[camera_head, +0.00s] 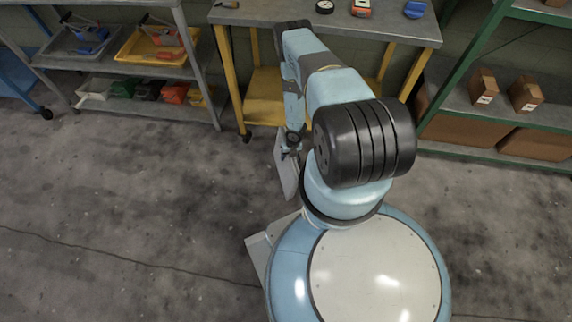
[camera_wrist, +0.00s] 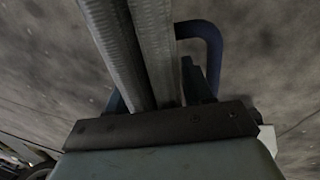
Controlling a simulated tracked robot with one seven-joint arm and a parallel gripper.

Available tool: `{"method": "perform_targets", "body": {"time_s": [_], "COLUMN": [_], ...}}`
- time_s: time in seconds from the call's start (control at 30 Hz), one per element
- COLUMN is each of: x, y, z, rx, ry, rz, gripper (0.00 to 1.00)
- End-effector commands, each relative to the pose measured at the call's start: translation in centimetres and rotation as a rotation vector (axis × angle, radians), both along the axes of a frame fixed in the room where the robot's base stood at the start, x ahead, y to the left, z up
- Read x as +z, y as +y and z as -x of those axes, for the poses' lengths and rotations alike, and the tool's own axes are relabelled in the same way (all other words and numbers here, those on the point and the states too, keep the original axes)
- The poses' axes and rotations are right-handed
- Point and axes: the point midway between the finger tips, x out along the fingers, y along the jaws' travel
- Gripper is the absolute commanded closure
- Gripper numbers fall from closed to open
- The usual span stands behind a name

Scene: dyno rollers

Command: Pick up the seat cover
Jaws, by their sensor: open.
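I cannot make out a seat cover for certain in either view. My gripper (camera_head: 288,172) hangs low at the left of my arm in the head view, over bare concrete floor and well in front of the workbench. In the wrist view, my gripper (camera_wrist: 134,45) shows as two long grey bars close together, running out of the top edge. I see nothing held between them. A dark blue curved bar (camera_wrist: 212,50) shows right of them; I cannot tell what it belongs to.
A workbench (camera_head: 280,18) with yellow legs stands at the back, carrying a red item (camera_head: 361,8), a blue item (camera_head: 415,9) and a black round item (camera_head: 325,6). A grey shelf with bins (camera_head: 155,45) is left. A green rack (camera_head: 545,112) with boxes is right. Floor at left is clear.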

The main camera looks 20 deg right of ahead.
Motion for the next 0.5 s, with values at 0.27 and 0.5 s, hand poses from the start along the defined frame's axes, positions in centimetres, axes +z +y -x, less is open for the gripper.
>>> {"method": "perform_targets", "body": {"time_s": [0.27, 0.5], "x": [0.02, 0.03], "y": [0.01, 0.02], "z": [0.00, -0.01], "rx": [0.001, 0.001], "ry": [0.000, 0.000], "rz": [0.000, 0.000], "gripper": [0.72, 0.95]}}
